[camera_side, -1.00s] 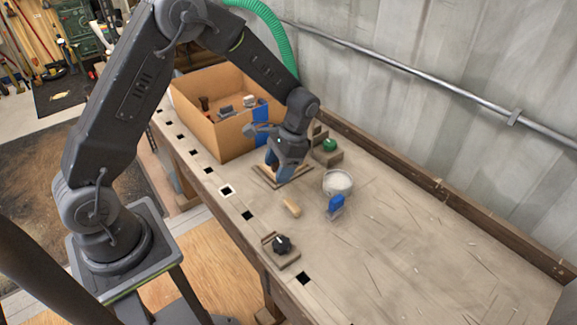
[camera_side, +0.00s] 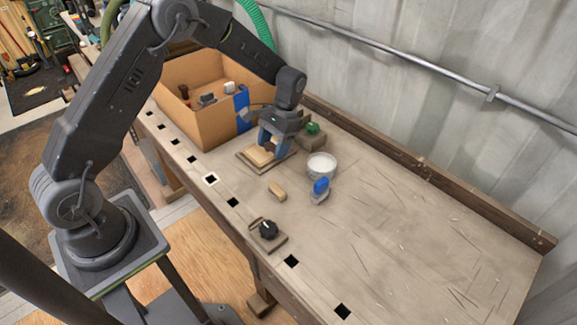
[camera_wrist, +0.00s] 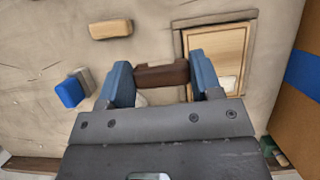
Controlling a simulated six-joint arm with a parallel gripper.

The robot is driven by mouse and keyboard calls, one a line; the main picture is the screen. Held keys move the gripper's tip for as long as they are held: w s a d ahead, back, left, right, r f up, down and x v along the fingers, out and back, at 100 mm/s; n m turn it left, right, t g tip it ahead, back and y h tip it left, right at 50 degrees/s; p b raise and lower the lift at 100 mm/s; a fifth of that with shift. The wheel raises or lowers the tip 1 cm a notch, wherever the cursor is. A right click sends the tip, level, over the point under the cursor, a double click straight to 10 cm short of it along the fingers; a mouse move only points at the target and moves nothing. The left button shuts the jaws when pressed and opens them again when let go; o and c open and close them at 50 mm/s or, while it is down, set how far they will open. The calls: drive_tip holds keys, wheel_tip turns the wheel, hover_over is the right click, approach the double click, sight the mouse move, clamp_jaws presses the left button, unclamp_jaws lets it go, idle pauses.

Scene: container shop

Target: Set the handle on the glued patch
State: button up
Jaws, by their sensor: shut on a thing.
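My gripper (camera_wrist: 160,80) is shut on a dark brown handle (camera_wrist: 160,75), held crosswise between its blue fingers in the wrist view. In the side view my gripper (camera_side: 272,147) is above the far-right part of a framed wooden board (camera_side: 247,163); the handle is hard to make out there. In the wrist view the board (camera_wrist: 215,42) lies right of the handle, partly behind the right finger. A pale patch (camera_wrist: 228,82) shows on it beside that finger. I cannot tell whether this is the glue, or how high the handle is above the board.
An open cardboard box (camera_side: 205,122) with several items stands behind-left, with blue tape on it. A white tub (camera_side: 321,167), blue-topped item (camera_side: 320,190), wooden block (camera_side: 277,191), black-knobbed plate (camera_side: 267,231) and green-knobbed block (camera_side: 312,128) stand around. The bench's right side is free.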

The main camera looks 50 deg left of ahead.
hover_over(286, 179)
drive_tip(key=w, duration=0.1)
drive_tip(key=f, duration=0.2)
drive_tip(key=shift+w+a+f, duration=0.1)
drive_tip(key=shift+w+f, duration=0.1)
drive_tip(key=shift+f, duration=2.15)
drive_tip(key=shift+f, duration=0.2)
drive_tip(key=o, duration=0.9)
drive_tip(key=v, duration=1.2)
drive_tip(key=shift+r, duration=0.35)
